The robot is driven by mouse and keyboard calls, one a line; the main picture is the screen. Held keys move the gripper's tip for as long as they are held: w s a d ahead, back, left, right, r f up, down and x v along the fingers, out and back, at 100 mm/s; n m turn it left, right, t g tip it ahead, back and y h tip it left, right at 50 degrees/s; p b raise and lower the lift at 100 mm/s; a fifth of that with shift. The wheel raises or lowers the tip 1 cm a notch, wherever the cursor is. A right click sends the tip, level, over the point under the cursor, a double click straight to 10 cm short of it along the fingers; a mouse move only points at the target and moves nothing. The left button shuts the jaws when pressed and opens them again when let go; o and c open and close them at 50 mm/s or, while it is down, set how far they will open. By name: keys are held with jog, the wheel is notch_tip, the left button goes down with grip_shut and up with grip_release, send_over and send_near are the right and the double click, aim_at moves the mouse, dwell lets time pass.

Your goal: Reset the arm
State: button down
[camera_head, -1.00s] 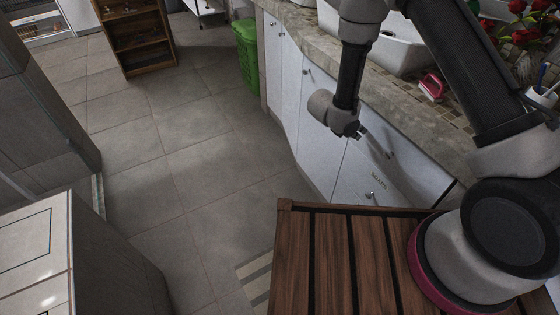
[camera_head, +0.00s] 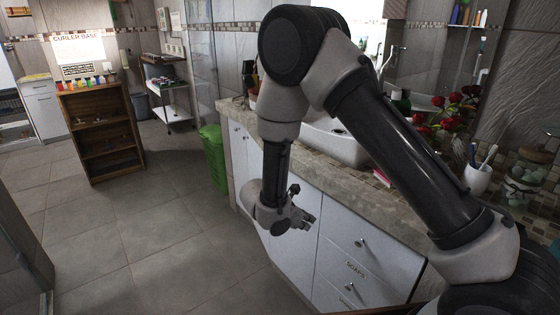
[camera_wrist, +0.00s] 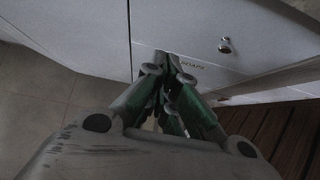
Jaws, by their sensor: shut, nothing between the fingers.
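My arm reaches up from the lower right in the head view, bends at the top and hangs down in front of the white cabinet. My gripper (camera_head: 303,219) is at its lower end, beside the cabinet doors and below the counter edge. In the wrist view my gripper (camera_wrist: 167,62) has its fingertips together with nothing between them. The drawer labelled "SOAPS" (camera_wrist: 215,72) shows behind the fingertips.
The stone counter (camera_head: 330,180) with a sink (camera_head: 335,143), red flowers (camera_head: 445,110) and a toothbrush cup (camera_head: 477,180) runs along the right. A green bin (camera_head: 213,157) stands by the cabinet. A wooden shelf (camera_head: 103,145) is at left. The tiled floor (camera_head: 150,225) is clear.

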jog(key=s+d+r+m+y, duration=0.2)
jog(key=s+d+r+m, duration=0.5)
jog(key=r, duration=0.4)
jog(key=s+d+r+m+y, duration=0.3)
jog(key=s+d+r+m, duration=0.5)
jog(key=r, duration=0.4)
jog(key=s+d+r+m+y, duration=0.2)
jog(key=s+d+r+m, duration=0.6)
jog(key=s+r, duration=0.3)
jog(key=shift+r+m+y, duration=0.15)
jog(key=shift+m+y, duration=0.15)
jog(key=shift+m, duration=0.3)
